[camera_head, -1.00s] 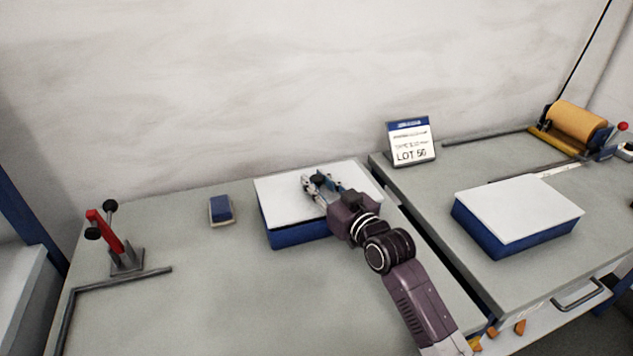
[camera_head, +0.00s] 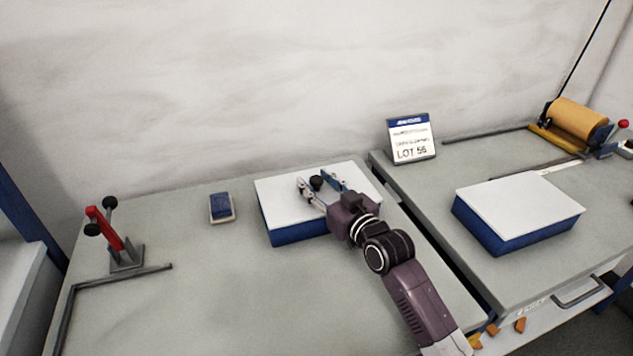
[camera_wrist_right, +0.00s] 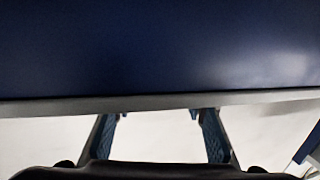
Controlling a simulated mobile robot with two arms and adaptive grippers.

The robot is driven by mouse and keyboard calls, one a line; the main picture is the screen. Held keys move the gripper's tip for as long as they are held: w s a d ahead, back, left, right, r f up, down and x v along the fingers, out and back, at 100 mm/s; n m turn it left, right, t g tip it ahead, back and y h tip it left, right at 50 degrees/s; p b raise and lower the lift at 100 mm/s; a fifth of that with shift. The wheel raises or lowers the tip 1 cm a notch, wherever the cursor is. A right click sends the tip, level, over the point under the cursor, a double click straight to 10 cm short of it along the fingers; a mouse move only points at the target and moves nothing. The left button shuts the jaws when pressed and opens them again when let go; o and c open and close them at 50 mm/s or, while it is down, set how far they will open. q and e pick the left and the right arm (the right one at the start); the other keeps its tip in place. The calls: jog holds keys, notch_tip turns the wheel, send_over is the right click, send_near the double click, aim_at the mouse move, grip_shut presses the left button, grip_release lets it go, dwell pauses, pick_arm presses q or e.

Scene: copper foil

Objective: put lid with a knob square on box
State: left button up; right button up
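The lid (camera_head: 278,198) is a white slab with a dark round knob (camera_head: 316,183). It lies on the blue box (camera_head: 292,233) on the left table, and its edges look roughly in line with the box. My right gripper (camera_head: 315,179) is over the lid from the front right, its two fingers spread on either side of the knob, apart from it. In the right wrist view the fingers (camera_wrist_right: 160,132) are wide apart, below a blue face and a grey edge; the knob cannot be made out there. My left gripper is out of view.
A similar blue box with a plain white top (camera_head: 520,207) stands on the right table. A LOT sign (camera_head: 411,138), a small blue block (camera_head: 221,208), a red-handled clamp (camera_head: 108,232) and an orange roll (camera_head: 577,124) stand around.

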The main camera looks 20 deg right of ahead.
jog(key=shift+r, duration=0.2)
jog(key=shift+r+p, duration=0.35)
jog(key=shift+r, duration=0.2)
jog(key=b+v, duration=0.1)
jog(key=v, duration=1.1)
jog(key=shift+f, duration=0.15)
